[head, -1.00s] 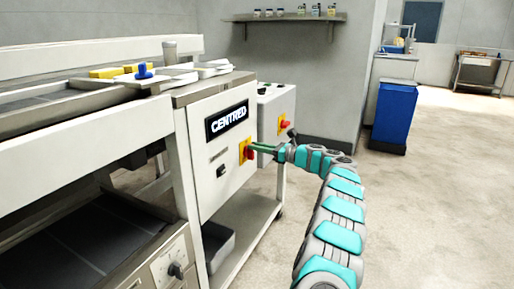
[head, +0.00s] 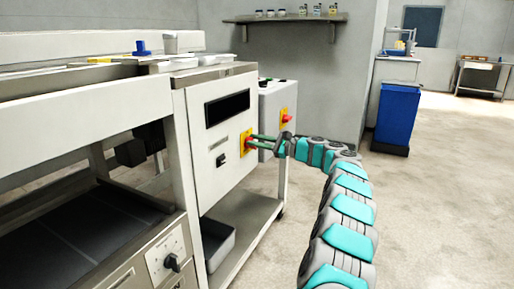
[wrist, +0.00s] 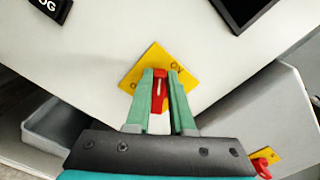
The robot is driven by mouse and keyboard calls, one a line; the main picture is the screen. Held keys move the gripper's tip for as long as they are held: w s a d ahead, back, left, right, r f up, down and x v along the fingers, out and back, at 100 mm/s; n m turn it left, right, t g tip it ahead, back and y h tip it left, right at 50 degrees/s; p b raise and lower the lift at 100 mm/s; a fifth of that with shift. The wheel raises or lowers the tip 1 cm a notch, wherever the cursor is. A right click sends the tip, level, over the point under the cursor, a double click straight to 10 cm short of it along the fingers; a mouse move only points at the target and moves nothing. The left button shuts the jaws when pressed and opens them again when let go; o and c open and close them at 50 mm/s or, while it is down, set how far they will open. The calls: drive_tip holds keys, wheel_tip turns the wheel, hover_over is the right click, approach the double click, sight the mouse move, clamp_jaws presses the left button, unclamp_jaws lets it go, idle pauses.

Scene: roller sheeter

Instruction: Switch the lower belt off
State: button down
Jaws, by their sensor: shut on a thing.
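A red switch handle (wrist: 160,92) with a white line sits on a yellow plate (wrist: 150,59) on the front of the cream control cabinet (head: 208,188). In the wrist view the plate looks like a diamond, with ON by its right corner and a partly hidden O mark at left. The handle lies upright in that view, between the marks. My gripper (wrist: 160,73) has its green fingers closed on the handle's two sides. In the head view, my gripper (head: 251,141) reaches the yellow plate (head: 246,138) from the right. The display (head: 227,108) above is dark.
A black knob (head: 221,160) sits left of the plate. A second box (head: 273,104) behind carries another red switch (head: 286,117) on yellow. A dial (head: 172,262) is at lower left. A grey bin (head: 220,243) stands on the lower shelf. Open floor lies to the right.

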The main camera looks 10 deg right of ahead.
drive_tip(key=n+b, duration=0.1)
drive_tip(key=f+n+b, duration=0.1)
drive_tip(key=n+b, duration=0.2)
drive_tip(key=shift+s+a+f+n, duration=0.25)
drive_tip(key=shift+s+n, duration=0.05)
drive_tip(key=shift+s, duration=0.05)
drive_tip(key=n+b, duration=0.4)
drive_tip(key=shift+s+a+f, duration=0.1)
drive_tip(key=shift+f, duration=0.3)
drive_tip(key=shift+f+n+b, duration=0.1)
drive_tip(key=shift+n+b, duration=0.7)
drive_tip(key=shift+n, duration=0.1)
drive_tip(key=c, duration=0.8)
unclamp_jaws()
drive_tip(key=shift+s, duration=0.1)
drive_tip(key=shift+v, duration=3.85)
